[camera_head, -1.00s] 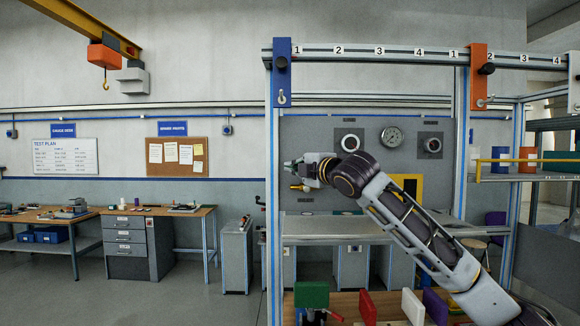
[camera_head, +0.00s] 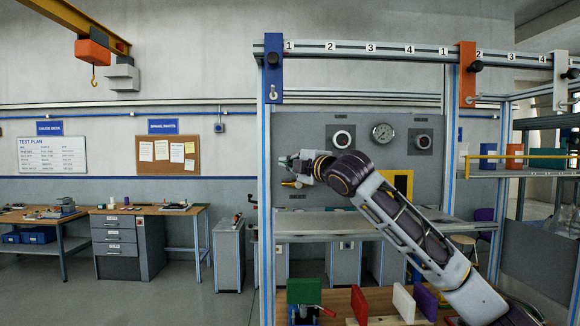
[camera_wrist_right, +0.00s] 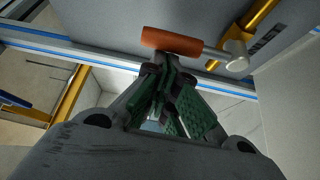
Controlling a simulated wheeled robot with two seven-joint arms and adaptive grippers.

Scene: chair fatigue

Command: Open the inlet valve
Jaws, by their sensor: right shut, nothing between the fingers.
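In the right wrist view, an orange-brown cylindrical handle grip (camera_wrist_right: 170,40) sits on a pale metal lever (camera_wrist_right: 218,53) with a round end, which I take to be the inlet valve's. My right gripper (camera_wrist_right: 168,68) has its green-padded fingers together just below the grip. I cannot tell whether they touch it. In the head view my right gripper (camera_head: 284,162) is in front of the grey panel, near the blue-edged left post. A small yellow part (camera_head: 291,184) shows just below it; the handle cannot be made out there. My left gripper is out of view.
The grey panel (camera_head: 320,135) carries a dial gauge (camera_head: 383,132) and round fittings. Coloured blocks, including a green one (camera_head: 303,290) and a red one (camera_head: 359,304), stand on a wooden surface below my arm. A yellow pipe (camera_wrist_right: 262,14) shows beyond the lever.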

